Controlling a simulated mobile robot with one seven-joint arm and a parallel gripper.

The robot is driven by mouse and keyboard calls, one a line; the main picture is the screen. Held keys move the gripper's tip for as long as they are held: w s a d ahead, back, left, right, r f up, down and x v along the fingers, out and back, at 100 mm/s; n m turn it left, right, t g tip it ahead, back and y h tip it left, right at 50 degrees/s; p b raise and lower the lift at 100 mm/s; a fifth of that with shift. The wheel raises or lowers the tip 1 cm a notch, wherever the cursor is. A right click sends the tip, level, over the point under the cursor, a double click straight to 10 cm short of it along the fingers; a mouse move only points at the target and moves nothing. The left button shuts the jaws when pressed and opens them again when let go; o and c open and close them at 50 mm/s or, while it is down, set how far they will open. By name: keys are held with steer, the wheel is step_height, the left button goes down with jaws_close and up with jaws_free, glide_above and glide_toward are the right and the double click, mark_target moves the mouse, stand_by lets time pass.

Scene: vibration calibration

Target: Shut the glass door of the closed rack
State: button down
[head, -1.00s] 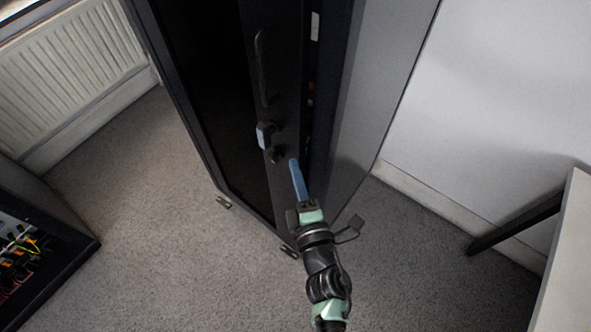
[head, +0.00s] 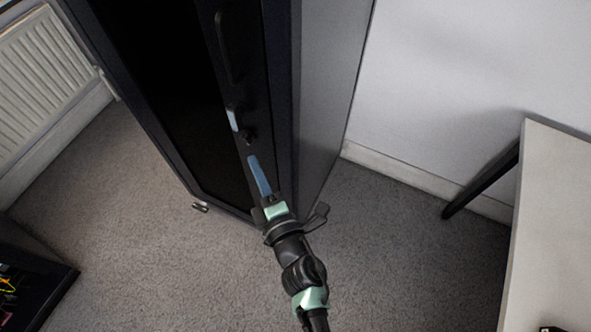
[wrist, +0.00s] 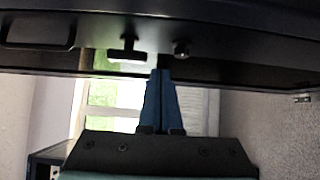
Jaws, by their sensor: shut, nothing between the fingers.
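The closed rack (head: 325,100) is a tall dark cabinet with a grey side panel. Its glass door (head: 160,90) has a dark pane and a black frame carrying a long handle (head: 230,50) and a small latch (head: 234,119). No gap shows between the door's handle-side edge and the rack body in the head view. My gripper (head: 253,158) is shut and empty, its blue fingers against or just in front of the door frame below the latch; contact is unclear. In the wrist view, the fingers (wrist: 160,75) point at the dark door frame (wrist: 240,50).
A light table (head: 555,200) with a dark leg stands at the right. A low dark case with coloured cables (head: 30,290) is at the lower left. A radiator (head: 40,60) is on the wall at the upper left. Grey carpet (head: 130,230) is clear in front of the rack.

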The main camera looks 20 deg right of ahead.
steer(key=d, duration=0.6)
steer(key=s+d+p, duration=0.1)
steer(key=d, duration=0.2)
steer(key=shift+s+d, duration=0.1)
steer(key=shift+d, duration=0.3)
